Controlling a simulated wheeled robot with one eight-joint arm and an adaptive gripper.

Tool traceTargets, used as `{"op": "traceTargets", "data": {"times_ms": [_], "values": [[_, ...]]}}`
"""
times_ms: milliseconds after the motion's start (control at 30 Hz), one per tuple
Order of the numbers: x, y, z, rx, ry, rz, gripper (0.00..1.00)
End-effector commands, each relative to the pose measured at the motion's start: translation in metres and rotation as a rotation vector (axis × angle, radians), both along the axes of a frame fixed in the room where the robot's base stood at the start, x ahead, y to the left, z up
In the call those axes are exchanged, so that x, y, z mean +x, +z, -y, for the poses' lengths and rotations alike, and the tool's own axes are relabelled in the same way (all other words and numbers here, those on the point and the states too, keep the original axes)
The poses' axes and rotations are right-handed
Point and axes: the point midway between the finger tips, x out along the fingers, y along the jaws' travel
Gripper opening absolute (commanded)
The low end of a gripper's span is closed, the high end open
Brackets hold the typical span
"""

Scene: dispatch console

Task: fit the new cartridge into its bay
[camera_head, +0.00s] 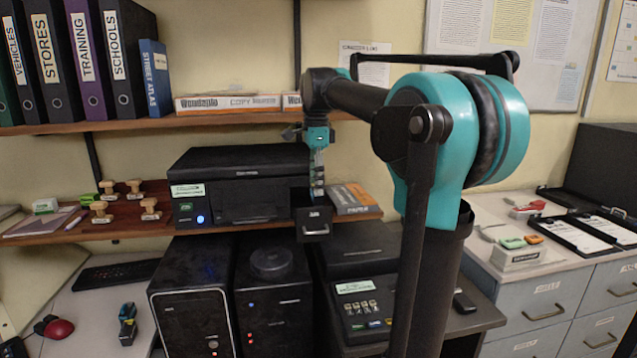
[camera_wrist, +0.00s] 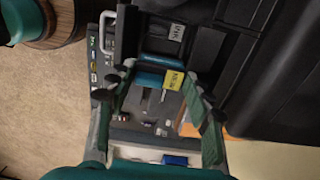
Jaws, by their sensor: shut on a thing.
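My gripper (camera_head: 317,188) points down at the right end of the black printer (camera_head: 250,203), over a small pulled-out bay (camera_head: 314,224) with a pale handle. In the wrist view, my gripper's fingers (camera_wrist: 159,84) are closed on a cartridge (camera_wrist: 155,80) with a blue strip and a yellow label. The bay's pale handle also shows in the wrist view (camera_wrist: 105,31), close by the fingers. The cartridge's lower end is hidden, so I cannot tell whether it is above the bay or partly inside it. In the head view the cartridge is too small to make out.
A paper pack (camera_head: 352,197) lies on the shelf just right of the bay. Wooden stamps (camera_head: 150,209) stand left of the printer. Black computer cases (camera_head: 272,290) stand below the shelf. A shelf with binders (camera_head: 125,60) and copy paper boxes (camera_head: 228,103) runs above.

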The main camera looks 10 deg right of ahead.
Motion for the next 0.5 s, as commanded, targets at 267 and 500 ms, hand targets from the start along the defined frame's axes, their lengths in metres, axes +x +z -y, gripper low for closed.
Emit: {"op": "traceTargets", "data": {"times_ms": [267, 500], "values": [[0.0, -0.015, 0.0, 0.0, 0.0, 0.0, 0.17], [-0.001, -0.03, 0.0, 0.0, 0.0, 0.0, 0.17]]}}
